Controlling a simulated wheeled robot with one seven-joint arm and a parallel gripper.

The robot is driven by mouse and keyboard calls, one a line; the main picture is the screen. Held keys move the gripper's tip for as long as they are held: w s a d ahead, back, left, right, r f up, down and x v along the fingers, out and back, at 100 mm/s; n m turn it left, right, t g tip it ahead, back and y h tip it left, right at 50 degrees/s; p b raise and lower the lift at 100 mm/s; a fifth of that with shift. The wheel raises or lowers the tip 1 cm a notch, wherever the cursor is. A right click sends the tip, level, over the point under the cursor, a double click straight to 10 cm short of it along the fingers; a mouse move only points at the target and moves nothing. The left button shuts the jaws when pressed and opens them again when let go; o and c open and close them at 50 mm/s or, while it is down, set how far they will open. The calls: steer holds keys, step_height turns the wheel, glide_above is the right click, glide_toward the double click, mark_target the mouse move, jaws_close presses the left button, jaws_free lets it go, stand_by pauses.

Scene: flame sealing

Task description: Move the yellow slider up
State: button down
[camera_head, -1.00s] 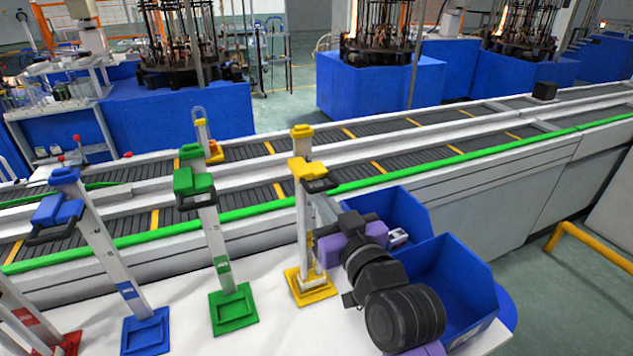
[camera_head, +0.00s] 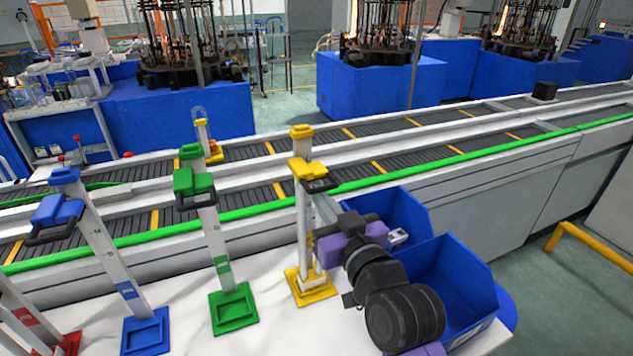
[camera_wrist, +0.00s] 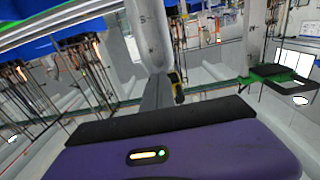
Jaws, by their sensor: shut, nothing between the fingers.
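The yellow slider (camera_head: 309,171), a yellow block with a black handle, sits high on an upright pale post, a little below its yellow cap (camera_head: 301,131). The post stands on a yellow base plate (camera_head: 312,290). The wrist view shows my purple gripper body (camera_wrist: 190,152) and a small yellow-and-black part that I cannot identify.
A green slider (camera_head: 194,184) and a blue slider (camera_head: 57,214) stand on posts to the left. Blue bins (camera_head: 455,275) are at the right, behind and beside my arm. A conveyor (camera_head: 410,155) runs behind the posts. White table is bare in front of the yellow base.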

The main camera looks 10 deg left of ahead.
mark_target(325, 188)
steer(key=shift+r, duration=0.15)
stand_by(0.3)
steer(key=shift+r+p, duration=1.35)
steer(key=shift+r, duration=0.35)
steer(key=shift+f, duration=0.2)
steer(key=shift+f+b, duration=0.7)
steer(key=shift+f, duration=0.05)
steer(key=v, duration=1)
